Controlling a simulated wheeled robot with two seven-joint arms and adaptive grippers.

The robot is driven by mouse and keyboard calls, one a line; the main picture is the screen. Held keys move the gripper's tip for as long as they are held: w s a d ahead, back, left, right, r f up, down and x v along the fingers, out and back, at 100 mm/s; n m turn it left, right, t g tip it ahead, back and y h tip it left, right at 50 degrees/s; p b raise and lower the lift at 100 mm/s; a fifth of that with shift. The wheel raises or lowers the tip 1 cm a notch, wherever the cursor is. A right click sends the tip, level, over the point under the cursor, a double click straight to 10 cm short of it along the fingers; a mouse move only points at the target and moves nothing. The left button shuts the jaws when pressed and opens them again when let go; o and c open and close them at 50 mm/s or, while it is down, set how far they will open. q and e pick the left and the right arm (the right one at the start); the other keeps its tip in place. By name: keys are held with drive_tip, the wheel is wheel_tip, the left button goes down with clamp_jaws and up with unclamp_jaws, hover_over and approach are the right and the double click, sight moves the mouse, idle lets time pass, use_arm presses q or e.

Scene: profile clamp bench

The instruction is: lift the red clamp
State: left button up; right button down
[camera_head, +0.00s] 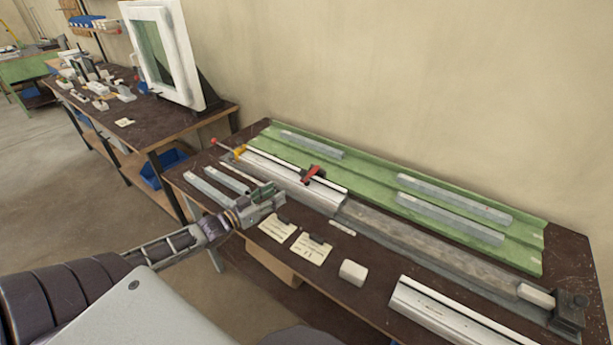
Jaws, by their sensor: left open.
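The red clamp (312,174) sits on the white profile (291,181) near the middle of the bench, in front of the green tray. My left gripper (276,197) is open over the front part of the bench, to the left of and nearer than the red clamp, apart from it. Its arm comes in from the lower left. I cannot see anything between its fingers. My right gripper is not in view.
A green tray (364,177) with several grey bars lies along the wall. Paper notes (311,248), a white block (353,272) and another profile (450,318) lie along the front. A dark vise (569,309) stands at the right end. Another bench (140,130) with a window frame stands behind left.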

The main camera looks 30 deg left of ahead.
sight(302, 178)
use_arm(q)
drive_tip(key=shift+s, duration=0.1)
idle(0.4)
drive_tip(key=shift+w, duration=0.25)
drive_tip(key=shift+b+x, duration=0.45)
drive_tip(key=shift+x, duration=6.2)
drive_tip(key=shift+c, duration=0.4)
clamp_jaws()
